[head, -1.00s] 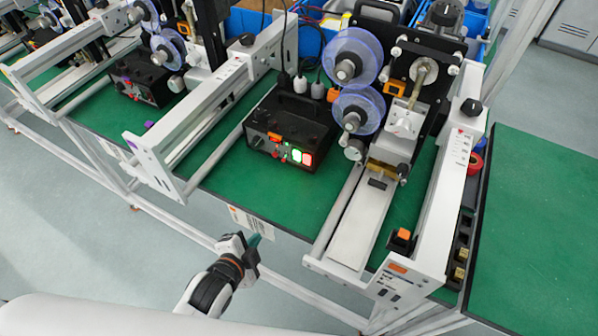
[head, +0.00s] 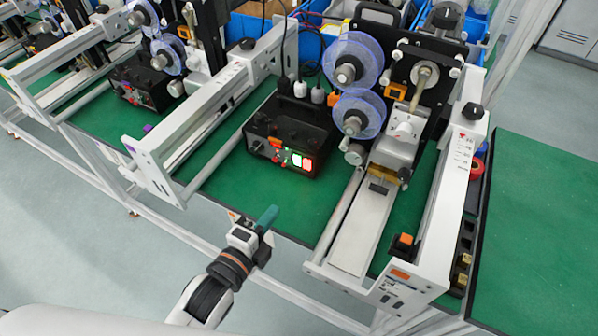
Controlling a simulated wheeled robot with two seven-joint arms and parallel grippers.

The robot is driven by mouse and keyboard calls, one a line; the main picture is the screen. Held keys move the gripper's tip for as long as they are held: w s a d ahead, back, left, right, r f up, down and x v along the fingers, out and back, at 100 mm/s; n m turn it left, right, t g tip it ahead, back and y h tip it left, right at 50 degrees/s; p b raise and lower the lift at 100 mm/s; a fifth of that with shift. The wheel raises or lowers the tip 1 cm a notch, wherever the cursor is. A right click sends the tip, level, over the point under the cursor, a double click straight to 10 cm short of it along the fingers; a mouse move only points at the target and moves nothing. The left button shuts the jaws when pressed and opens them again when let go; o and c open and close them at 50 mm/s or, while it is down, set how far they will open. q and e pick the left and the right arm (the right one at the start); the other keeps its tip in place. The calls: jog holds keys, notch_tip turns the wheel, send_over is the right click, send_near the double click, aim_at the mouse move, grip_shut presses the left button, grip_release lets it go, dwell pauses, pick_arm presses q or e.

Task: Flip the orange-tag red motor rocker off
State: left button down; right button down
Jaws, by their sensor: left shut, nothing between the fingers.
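A black control box (head: 288,130) with an orange tag (head: 275,140) stands on the green bench mat. Its front face carries a lit green rocker (head: 296,160) and a lit red rocker (head: 307,162) side by side at the right end. Knobs and small red buttons sit to their left. My left gripper (head: 267,216) is shut and empty, its teal fingertips together. In the picture it is below the box, near the bench's front edge, clearly apart from the rockers. The tilt of the red rocker is too small to tell. My right gripper is out of view.
A white rail frame (head: 200,130) stands left of the box. The coder with blue-purple reels (head: 354,62) and another white rail (head: 445,200) stand to the right. A similar box (head: 140,84) is at the far left. Green mat before the box is clear.

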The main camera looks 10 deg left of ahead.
aim_at(306, 165)
pick_arm(q)
jog(key=x, duration=0.4)
jog(key=p+x, duration=0.1)
jog(key=x, duration=0.3)
jog(key=r+p+x, duration=0.1)
jog(key=x, duration=0.4)
jog(key=shift+w+r, duration=0.1)
jog(key=shift+w, duration=0.05)
